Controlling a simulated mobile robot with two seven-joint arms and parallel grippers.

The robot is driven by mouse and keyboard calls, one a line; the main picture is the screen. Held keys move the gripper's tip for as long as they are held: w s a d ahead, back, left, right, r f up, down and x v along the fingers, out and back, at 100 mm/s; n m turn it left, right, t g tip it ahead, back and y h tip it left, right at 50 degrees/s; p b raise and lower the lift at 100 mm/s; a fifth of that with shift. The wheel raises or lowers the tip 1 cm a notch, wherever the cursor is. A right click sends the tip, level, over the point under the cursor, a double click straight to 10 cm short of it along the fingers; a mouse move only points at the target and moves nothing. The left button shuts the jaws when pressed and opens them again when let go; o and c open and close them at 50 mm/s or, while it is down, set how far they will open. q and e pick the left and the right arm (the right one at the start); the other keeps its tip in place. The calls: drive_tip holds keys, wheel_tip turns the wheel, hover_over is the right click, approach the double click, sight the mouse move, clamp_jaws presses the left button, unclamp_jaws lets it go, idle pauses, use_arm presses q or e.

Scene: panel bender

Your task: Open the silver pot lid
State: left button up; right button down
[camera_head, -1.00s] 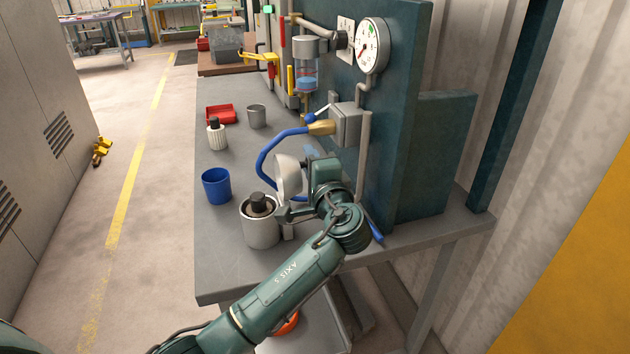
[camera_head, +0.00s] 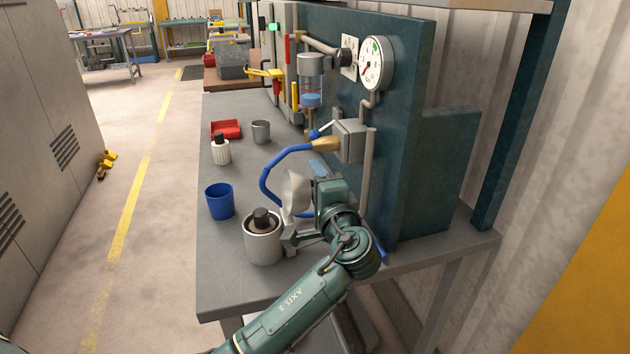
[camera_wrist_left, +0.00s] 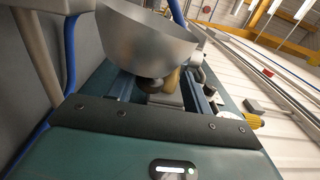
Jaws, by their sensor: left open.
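The silver pot (camera_head: 263,244) stands on the near part of the grey workbench, its top uncovered, with a dark-topped object inside. The silver lid (camera_head: 296,194) is tipped up on edge at the pot's right; whether it joins the pot there is unclear. My left gripper (camera_head: 317,176) is on the lid's right side, its tips mostly hidden. In the left wrist view the lid (camera_wrist_left: 148,42) fills the upper middle, and its dark knob (camera_wrist_left: 150,84) lies between the open fingers. Contact with them is not clear. My right gripper is not in view.
A blue cup (camera_head: 220,202) stands left of the pot. Behind are a ribbed white container (camera_head: 221,153), a grey cup (camera_head: 261,132) and a red tray (camera_head: 226,130). A blue hose (camera_head: 265,178) and a teal panel (camera_head: 425,130) bound the right. Bench (camera_head: 225,275) front-left is clear.

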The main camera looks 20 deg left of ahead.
use_arm(q)
drive_tip(key=b+v, duration=0.1)
drive_tip(key=v, duration=1)
drive_tip(key=shift+s+d+b, duration=0.2)
drive_tip(key=shift+b, duration=0.15)
